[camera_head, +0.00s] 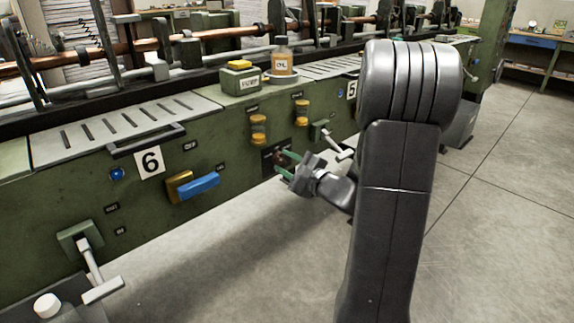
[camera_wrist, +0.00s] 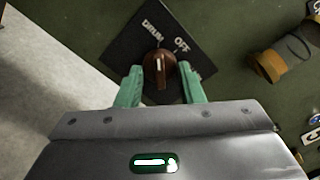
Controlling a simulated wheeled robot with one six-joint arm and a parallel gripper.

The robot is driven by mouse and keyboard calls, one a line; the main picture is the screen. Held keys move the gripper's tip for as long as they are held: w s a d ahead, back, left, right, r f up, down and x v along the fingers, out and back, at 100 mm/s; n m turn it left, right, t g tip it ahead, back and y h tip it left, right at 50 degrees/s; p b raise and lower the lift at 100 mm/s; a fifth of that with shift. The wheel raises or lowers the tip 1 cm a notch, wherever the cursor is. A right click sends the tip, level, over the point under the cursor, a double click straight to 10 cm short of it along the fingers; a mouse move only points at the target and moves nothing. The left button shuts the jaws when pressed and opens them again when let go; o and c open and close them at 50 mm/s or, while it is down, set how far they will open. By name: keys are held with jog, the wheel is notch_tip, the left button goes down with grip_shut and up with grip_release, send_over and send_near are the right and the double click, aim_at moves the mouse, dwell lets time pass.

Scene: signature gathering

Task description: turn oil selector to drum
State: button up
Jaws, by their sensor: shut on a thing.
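The oil selector is a brown round knob (camera_wrist: 159,70) with a white pointer line, on a dark square plate (camera_wrist: 125,44) in the wrist view. The plate carries the words DRUM and OFF. The pointer aims up in the picture, close to the DRUM word and left of OFF. My gripper (camera_wrist: 160,80) has its green fingers on either side of the knob and is shut on it. In the head view my gripper (camera_head: 285,165) reaches the dark plate (camera_head: 270,158) low on the green machine front; the knob is hard to make out there.
A yellow-brown cylindrical fitting (camera_wrist: 279,62) sits right of the plate. The machine front also bears a T-handle (camera_head: 337,143), yellow fittings (camera_head: 258,130) and a blue handle (camera_head: 198,186). An oil bottle (camera_head: 281,58) stands on top. The floor (camera_head: 490,225) at right is clear.

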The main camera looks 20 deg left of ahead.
jog(key=o, duration=1)
jog(key=p+v, duration=0.2)
jog(key=v, duration=1.2)
jog(key=shift+a, duration=0.1)
jog(key=shift+a, duration=0.1)
jog(key=b+x, duration=0.2)
jog(key=x, duration=1.1)
jog(key=shift+w+a, duration=0.2)
jog(key=shift+a, duration=0.05)
